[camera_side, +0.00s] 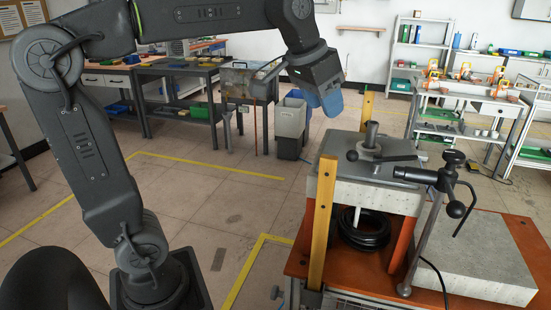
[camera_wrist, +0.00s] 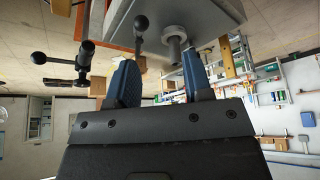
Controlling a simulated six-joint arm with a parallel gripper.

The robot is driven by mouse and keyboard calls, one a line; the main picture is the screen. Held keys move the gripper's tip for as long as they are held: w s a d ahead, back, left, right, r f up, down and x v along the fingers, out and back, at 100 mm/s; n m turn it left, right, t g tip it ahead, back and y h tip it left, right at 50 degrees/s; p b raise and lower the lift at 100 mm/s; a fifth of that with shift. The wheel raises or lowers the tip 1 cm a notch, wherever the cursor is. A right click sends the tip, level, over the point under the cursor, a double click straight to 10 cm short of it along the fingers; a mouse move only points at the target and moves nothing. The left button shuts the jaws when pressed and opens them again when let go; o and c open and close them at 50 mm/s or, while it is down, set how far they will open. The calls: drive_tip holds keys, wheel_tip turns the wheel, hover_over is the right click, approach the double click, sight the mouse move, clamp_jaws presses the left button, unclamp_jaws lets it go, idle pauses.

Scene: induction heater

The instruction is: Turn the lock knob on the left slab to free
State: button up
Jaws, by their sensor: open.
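A grey slab (camera_side: 374,173) lies on top of a pale block at the right. An upright metal post (camera_side: 371,134) stands on it, with a black lever (camera_side: 385,158) ending in a ball knob (camera_side: 352,155). In the wrist view the slab (camera_wrist: 212,22), post (camera_wrist: 175,38) and a ball knob (camera_wrist: 141,22) appear upside down. I cannot tell which part is the lock knob or how it is set. My gripper (camera_side: 331,103) is up and left of the slab, apart from it. Its two blue fingers (camera_wrist: 160,82) are open with nothing between them.
A stand with a black clamp head (camera_side: 416,175) and ball-ended handles (camera_side: 456,209) rises right of the slab. A yellow upright (camera_side: 322,222) stands in front. A grey stone plate (camera_side: 470,255) lies on the orange table. Floor left of the table is free.

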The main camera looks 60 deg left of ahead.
drive_tip(key=s+d+f, duration=0.2)
drive_tip(key=s+f, duration=0.6)
drive_tip(key=s, duration=0.3)
drive_tip(key=shift+d+f, duration=0.15)
drive_tip(key=shift+d, duration=0.15)
drive_tip(key=s+f, duration=0.4)
drive_tip(key=shift+s+d+f+t, duration=0.25)
drive_tip(key=shift+d+f+t, duration=0.05)
drive_tip(key=shift+d+f, duration=0.1)
idle(0.4)
